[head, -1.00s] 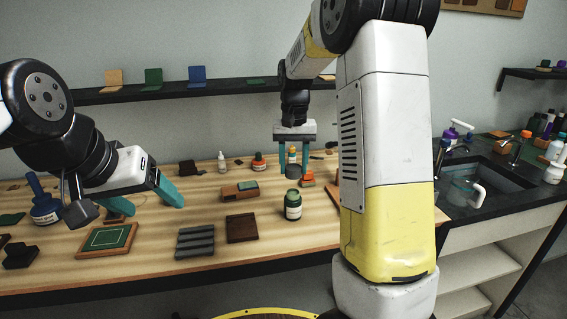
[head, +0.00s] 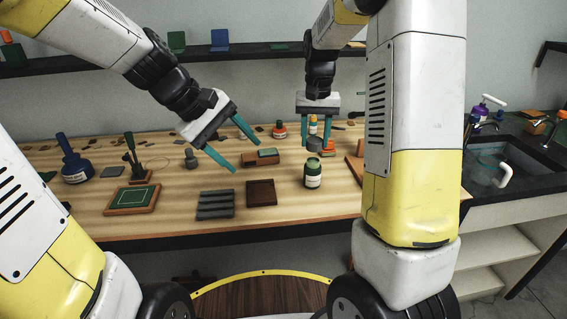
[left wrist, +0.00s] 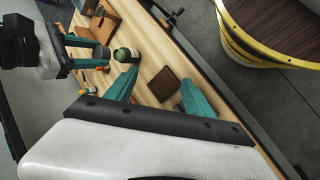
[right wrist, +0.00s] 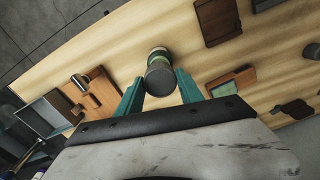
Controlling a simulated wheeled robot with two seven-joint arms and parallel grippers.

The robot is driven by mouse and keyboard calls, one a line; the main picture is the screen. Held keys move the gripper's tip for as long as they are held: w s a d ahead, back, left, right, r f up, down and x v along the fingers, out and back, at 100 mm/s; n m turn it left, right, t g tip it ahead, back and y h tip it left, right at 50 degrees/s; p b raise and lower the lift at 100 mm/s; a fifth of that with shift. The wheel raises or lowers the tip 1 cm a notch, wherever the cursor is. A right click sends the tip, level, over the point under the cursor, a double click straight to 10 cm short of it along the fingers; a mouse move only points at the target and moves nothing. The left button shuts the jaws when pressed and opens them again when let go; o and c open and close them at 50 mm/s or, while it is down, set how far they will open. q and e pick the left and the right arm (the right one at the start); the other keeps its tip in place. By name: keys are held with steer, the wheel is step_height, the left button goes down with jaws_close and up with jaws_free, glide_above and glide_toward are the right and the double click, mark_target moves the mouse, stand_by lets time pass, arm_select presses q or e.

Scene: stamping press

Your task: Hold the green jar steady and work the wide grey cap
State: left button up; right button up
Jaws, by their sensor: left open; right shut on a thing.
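The green jar (head: 313,173), with a pale label, stands upright near the table's front edge. It also shows in the left wrist view (left wrist: 126,55) and right wrist view (right wrist: 157,56). My right gripper (head: 314,146) is shut on the wide grey cap (head: 314,144), just above or behind the jar's top. The cap (right wrist: 160,80) sits between the fingertips in the right wrist view and partly hides the jar; I cannot tell whether they touch. My left gripper (head: 244,154) is open and empty, left of the jar, above the table.
A dark brown tray (head: 261,193) and a grey ridged block (head: 215,204) lie left of the jar. A wooden block with a green top (head: 261,157) lies behind the tray. A framed green pad (head: 132,199) is further left. The sink (head: 508,166) is at the right.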

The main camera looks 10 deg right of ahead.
arm_select(q)
steer(key=w+d+f+n+g+h, duration=0.2)
steer(key=w+d+f+n+h, duration=0.1)
steer(key=w+d+f+n, duration=0.4)
steer(key=n+h, duration=0.2)
steer(key=n, duration=0.3)
glide_toward(307, 177)
steer(key=shift+w+d+f, duration=0.4)
steer(key=shift+d+f, duration=0.05)
steer(key=shift+f, duration=0.1)
steer(key=shift+w+d+f, duration=0.35)
steer(key=shift+d+f, duration=0.1)
steer(key=shift+f, duration=0.15)
steer(key=shift+d+f, duration=0.15)
steer(key=shift+f, duration=0.05)
steer(key=x, duration=0.7)
steer(key=shift+w+d+f, duration=0.1)
steer(key=shift+d, duration=0.2)
jaws_close()
steer(key=shift+o, duration=0.8)
jaws_free()
